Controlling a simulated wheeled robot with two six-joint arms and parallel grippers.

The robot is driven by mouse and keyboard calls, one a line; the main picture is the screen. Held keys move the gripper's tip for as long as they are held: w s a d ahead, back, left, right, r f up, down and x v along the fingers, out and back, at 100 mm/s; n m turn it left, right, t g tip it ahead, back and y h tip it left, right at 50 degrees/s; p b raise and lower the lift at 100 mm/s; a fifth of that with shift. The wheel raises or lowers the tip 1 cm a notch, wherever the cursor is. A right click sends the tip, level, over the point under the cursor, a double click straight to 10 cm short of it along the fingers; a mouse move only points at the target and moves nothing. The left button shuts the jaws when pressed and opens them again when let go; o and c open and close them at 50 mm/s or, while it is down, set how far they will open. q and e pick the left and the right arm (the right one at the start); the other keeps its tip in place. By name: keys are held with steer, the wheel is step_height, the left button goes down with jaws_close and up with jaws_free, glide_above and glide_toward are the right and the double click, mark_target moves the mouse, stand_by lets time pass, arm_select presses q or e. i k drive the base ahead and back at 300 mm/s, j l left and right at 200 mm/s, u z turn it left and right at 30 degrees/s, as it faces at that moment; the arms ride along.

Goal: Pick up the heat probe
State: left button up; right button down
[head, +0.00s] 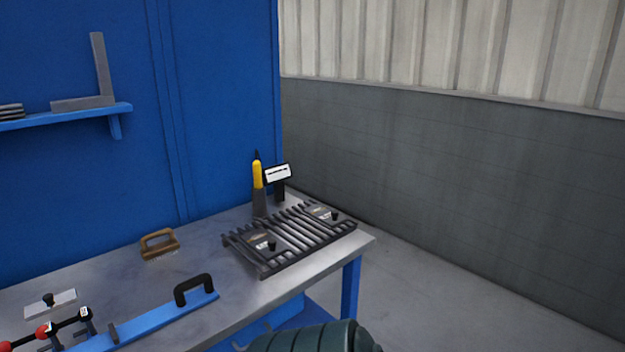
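A slim upright tool with a yellow body and black tip (257,175) stands at the back right of the metal workbench (205,245); it looks like the heat probe. Its lower part is a dark grey, tapered piece. Right beside it is a small black stand with a white label or display (278,174). I cannot tell whether the two are joined. Neither of my grippers is in view.
A slatted dark rack (290,238) with two small knobbed plates lies in front of the upright tool. A wooden-handled brush (159,245), a blue bar with a black handle (165,312) and red-handled clamps (45,332) lie leftward. A blue panel (215,100) rises behind.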

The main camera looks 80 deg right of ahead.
mark_target(257, 165)
steer(key=z, duration=2.4)
steer(key=i+l+u, duration=0.2)
steer(key=i, duration=0.15)
steer(key=j, duration=0.15)
